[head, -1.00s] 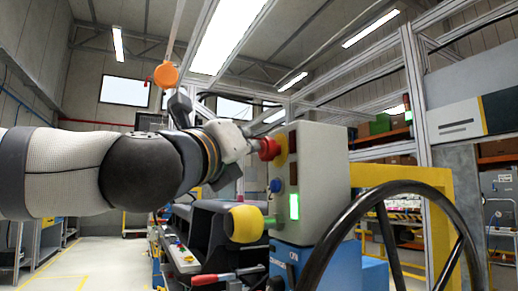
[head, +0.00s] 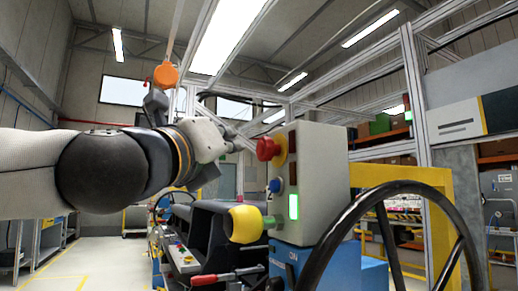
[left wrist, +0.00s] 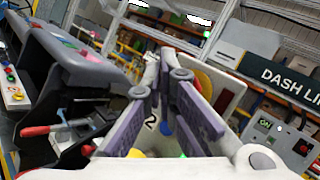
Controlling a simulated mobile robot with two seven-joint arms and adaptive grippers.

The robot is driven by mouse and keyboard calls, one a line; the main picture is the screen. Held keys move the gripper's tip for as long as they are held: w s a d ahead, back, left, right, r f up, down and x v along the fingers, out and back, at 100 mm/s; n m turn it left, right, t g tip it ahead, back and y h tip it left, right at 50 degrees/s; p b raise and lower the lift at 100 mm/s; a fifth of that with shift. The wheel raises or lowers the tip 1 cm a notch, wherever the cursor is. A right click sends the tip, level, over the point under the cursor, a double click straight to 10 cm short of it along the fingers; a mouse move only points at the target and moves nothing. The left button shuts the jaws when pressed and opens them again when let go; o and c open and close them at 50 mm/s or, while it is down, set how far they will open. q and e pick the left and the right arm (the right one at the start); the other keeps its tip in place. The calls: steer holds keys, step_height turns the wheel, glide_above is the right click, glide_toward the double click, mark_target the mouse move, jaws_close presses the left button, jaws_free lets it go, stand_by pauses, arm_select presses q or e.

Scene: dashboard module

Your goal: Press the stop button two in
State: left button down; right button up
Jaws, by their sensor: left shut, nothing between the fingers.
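The red stop button (head: 267,148) sits on a yellow disc on the near-left face of a grey control box (head: 322,165). In the left wrist view the button (left wrist: 204,84) is partly hidden behind my fingers, and a "2" is marked on the box face. My left gripper (head: 236,144) is shut and empty, just left of the button in the head view, with a gap between them. Its fingers (left wrist: 165,65) also show in the left wrist view. My right gripper is in no view.
Below the button are a blue button (head: 275,186) and a lit green panel (head: 293,206). A black wheel (head: 345,225) stands at the front right.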

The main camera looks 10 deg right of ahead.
arm_select(q)
steer(key=a, duration=0.1)
steer(key=s+a, duration=0.1)
steer(key=a, duration=0.1)
steer(key=shift+s+a, duration=0.1)
steer(key=shift+a, duration=0.15)
stand_by(0.6)
